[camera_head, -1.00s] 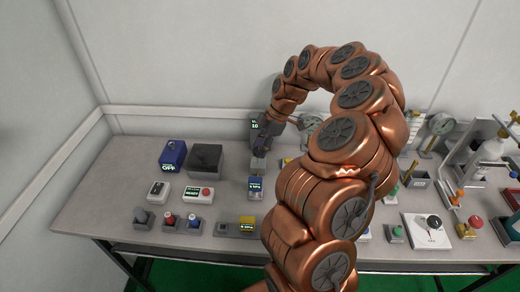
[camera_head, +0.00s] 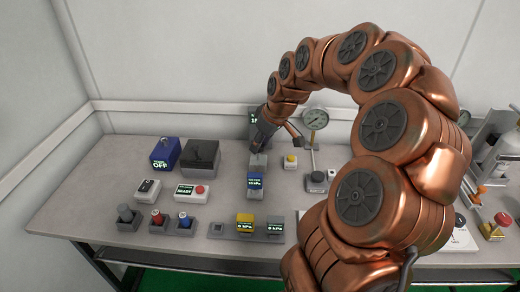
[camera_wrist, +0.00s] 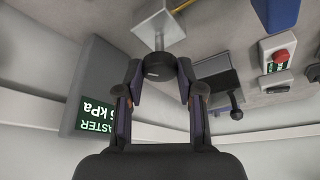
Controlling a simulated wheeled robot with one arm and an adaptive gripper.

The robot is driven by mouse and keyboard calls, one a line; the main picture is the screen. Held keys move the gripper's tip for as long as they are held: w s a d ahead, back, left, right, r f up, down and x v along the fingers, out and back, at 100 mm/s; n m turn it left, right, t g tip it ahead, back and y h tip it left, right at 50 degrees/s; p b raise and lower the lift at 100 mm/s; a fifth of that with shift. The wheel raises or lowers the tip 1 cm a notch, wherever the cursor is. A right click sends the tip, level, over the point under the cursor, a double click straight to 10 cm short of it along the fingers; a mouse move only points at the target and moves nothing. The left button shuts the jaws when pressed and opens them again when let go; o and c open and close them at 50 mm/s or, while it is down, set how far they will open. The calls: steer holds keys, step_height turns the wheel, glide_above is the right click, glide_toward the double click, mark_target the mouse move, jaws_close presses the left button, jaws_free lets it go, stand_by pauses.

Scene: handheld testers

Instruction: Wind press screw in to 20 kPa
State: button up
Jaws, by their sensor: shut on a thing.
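The press screw shows in the wrist view as a round black knob (camera_wrist: 158,67) on a pale grey block (camera_wrist: 158,27). My gripper (camera_wrist: 160,75) has its two fingers on either side of the knob and is shut on it. In the head view my gripper (camera_head: 260,147) is above the grey block (camera_head: 258,161), and its fingers hide the knob. In the head view the display (camera_head: 254,121) is partly hidden, showing a leading 1.
A blue device (camera_head: 165,154) reading OFF and a dark box (camera_head: 201,157) stand left. A READY box with a red button (camera_head: 191,193) is nearer. A dial gauge (camera_head: 315,119) stands right of the gripper, and my arm covers much of the right side.

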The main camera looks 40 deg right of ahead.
steer(key=m+h+b, duration=0.1)
steer(key=m, duration=0.1)
steer(key=m+h, duration=0.1)
steer(key=m, duration=0.2)
steer(key=shift+a+m+b, duration=0.2)
steer(key=shift+m+b, duration=0.1)
steer(key=shift+b, duration=0.1)
steer(key=m+h, duration=0.1)
steer(key=m, duration=0.2)
steer(key=m+g+h, duration=0.1)
steer(key=m, duration=0.2)
steer(key=shift+w+a, duration=0.15)
steer(key=m, duration=0.2)
steer(key=m+g+h, duration=0.1)
steer(key=m, duration=0.1)
steer(key=m+g+p, duration=0.1)
steer(key=m, duration=0.1)
steer(key=shift+w+a+r+m+h, duration=0.15)
steer(key=shift+w+m+h, duration=0.15)
steer(key=m+g, duration=0.1)
steer(key=m, duration=0.2)
steer(key=m+g+p, duration=0.1)
steer(key=m, duration=0.2)
steer(key=shift+w+g, duration=0.15)
steer(key=shift+g, duration=0.15)
steer(key=o, duration=1.2)
steer(key=shift+c, duration=0.2)
steer(key=v, duration=1.1)
steer(key=shift+r, duration=0.35)
